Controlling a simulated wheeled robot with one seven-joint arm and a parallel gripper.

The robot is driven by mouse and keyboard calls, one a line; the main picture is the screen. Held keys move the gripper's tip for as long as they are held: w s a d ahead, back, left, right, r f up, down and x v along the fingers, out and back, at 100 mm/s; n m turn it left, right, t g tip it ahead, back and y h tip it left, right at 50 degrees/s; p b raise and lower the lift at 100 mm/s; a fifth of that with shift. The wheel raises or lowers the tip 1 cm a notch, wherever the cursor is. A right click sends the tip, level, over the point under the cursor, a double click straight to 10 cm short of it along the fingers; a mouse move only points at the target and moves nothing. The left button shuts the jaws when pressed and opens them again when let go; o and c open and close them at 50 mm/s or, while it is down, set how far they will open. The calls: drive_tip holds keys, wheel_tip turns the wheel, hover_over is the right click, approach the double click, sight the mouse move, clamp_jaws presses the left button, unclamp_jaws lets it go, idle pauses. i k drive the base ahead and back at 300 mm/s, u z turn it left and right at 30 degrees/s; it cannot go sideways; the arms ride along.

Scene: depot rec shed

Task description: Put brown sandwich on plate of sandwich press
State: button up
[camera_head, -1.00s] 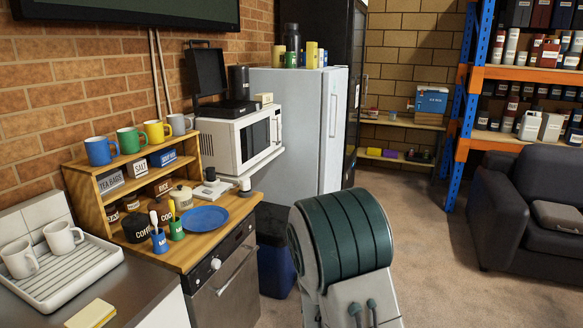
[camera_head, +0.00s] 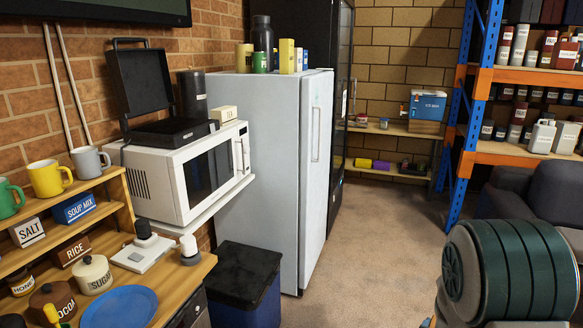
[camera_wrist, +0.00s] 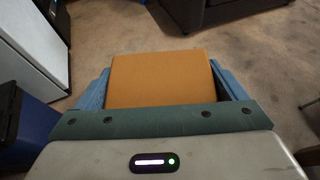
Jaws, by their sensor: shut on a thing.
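In the wrist view my gripper (camera_wrist: 160,88) is shut on a brown sandwich (camera_wrist: 160,78), a flat brown block between the two blue fingers. In the head view only part of my arm shows at the lower right, and the gripper and sandwich are hidden. The black sandwich press (camera_head: 175,132) stands on top of the white microwave with its lid raised. Its lower plate faces up, and I see nothing on it. The gripper is apart from the press.
The white microwave (camera_head: 190,175) sits on a shelf beside the tall fridge (camera_head: 285,150). A dark canister (camera_head: 192,94) and a small cream block (camera_head: 223,114) stand by the press. A blue bin (camera_head: 240,290) is on the floor below. Open carpet (camera_head: 390,220) lies to the right.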

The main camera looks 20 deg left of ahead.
sight(174, 124)
drive_tip(key=u, duration=0.15)
drive_tip(key=i, duration=1.35)
drive_tip(key=u, duration=1.25)
drive_tip(key=i, duration=0.75)
drive_tip(key=u, duration=0.75)
